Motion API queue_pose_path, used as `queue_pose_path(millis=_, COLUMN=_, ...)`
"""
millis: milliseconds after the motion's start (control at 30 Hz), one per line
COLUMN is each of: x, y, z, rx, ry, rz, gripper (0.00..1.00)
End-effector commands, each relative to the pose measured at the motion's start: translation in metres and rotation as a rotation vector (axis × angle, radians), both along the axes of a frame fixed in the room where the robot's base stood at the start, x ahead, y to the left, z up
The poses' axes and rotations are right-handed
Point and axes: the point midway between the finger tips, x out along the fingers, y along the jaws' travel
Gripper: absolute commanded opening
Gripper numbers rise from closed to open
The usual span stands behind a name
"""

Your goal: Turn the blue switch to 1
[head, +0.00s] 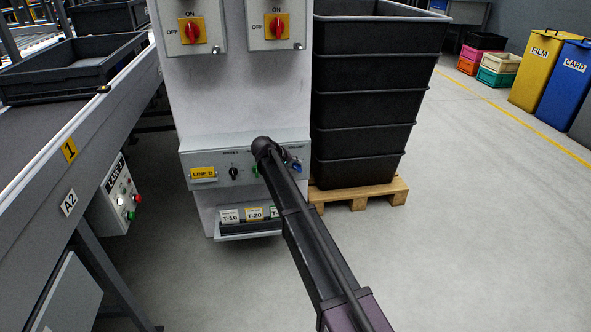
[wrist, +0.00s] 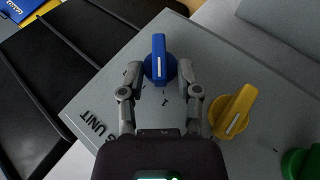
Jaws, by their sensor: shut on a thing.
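The blue switch (wrist: 158,60) is a round knob with a raised bar and a white line, on a grey panel (wrist: 110,95). In the wrist view its bar points up the picture, a little tilted. My gripper (wrist: 164,72) has one finger on each side of the knob and is shut on it. Small dark marks show on the panel beside and below the knob; a "1" seems to be among them, but the fingers partly cover this area. In the head view a small blue part (head: 296,166) shows at the panel's right end, beside my arm, which hides much there.
A yellow switch (wrist: 234,110) sits close to the right finger, and a green one (wrist: 301,164) lies beyond it. Stacked black bins (head: 365,100) stand right of the cabinet. Red ON/OFF switches (head: 192,30) are above. A conveyor (head: 60,130) runs along the left.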

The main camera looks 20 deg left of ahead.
Motion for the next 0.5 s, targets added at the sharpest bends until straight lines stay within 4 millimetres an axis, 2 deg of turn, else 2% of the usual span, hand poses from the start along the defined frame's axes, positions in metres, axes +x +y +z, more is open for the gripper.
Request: queue_pose_path(millis=500, x=0.0013, y=-0.003, z=-0.0002, rx=-0.093, ry=-0.053, rz=-0.007, gripper=0.0)
